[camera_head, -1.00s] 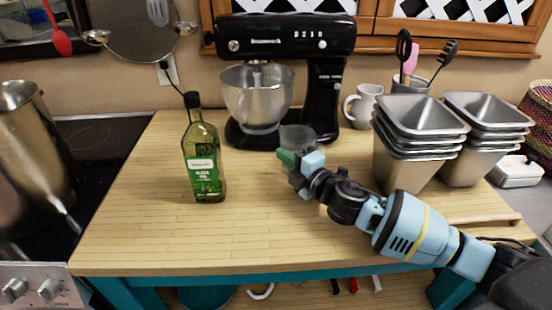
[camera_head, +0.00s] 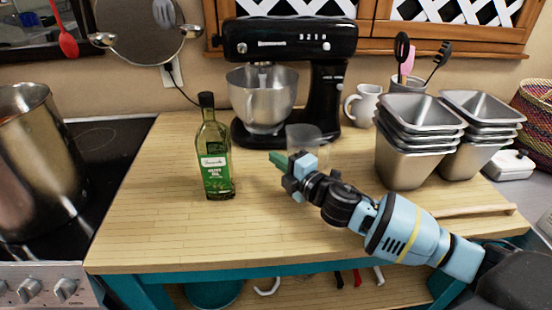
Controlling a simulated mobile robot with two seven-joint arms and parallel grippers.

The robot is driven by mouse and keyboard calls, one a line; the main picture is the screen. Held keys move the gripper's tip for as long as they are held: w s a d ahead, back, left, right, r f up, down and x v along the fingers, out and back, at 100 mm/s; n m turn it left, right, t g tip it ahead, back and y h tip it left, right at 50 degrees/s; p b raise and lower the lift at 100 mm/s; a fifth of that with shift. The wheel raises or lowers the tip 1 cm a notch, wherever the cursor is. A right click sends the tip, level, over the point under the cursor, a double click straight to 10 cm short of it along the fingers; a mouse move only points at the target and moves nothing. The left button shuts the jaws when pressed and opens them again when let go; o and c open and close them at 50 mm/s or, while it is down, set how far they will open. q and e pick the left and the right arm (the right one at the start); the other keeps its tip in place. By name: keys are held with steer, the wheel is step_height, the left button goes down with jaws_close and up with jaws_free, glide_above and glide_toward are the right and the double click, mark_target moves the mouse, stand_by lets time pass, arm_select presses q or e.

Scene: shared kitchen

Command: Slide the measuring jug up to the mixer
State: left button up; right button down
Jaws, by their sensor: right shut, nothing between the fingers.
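The measuring jug (camera_head: 304,136) is a small clear, greyish vessel on the wooden worktop, just in front of the mixer. Its lower part is hidden behind my right gripper. The mixer (camera_head: 290,42) is a black stand mixer with a steel bowl, at the back middle. The jug overlaps the mixer's base in the picture; I cannot tell whether they touch. My right gripper (camera_head: 280,161) has green fingertips, is shut and empty, and sits on the near side of the jug, pointing left. Whether it touches the jug is unclear. My left gripper is out of view.
A green oil bottle (camera_head: 215,155) stands left of my gripper. Stacked metal tins (camera_head: 408,150), a white mug (camera_head: 362,106) and a utensil holder (camera_head: 408,84) are on the right. A hob with a large pot (camera_head: 35,155) is left. The worktop's front middle (camera_head: 270,235) is clear.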

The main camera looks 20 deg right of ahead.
steer(key=v, duration=0.7)
steer(key=shift+s+d+f+b, duration=0.15)
steer(key=shift+d+f+b, duration=0.1)
steer(key=shift+d+b, duration=0.1)
steer(key=shift+v, duration=0.8)
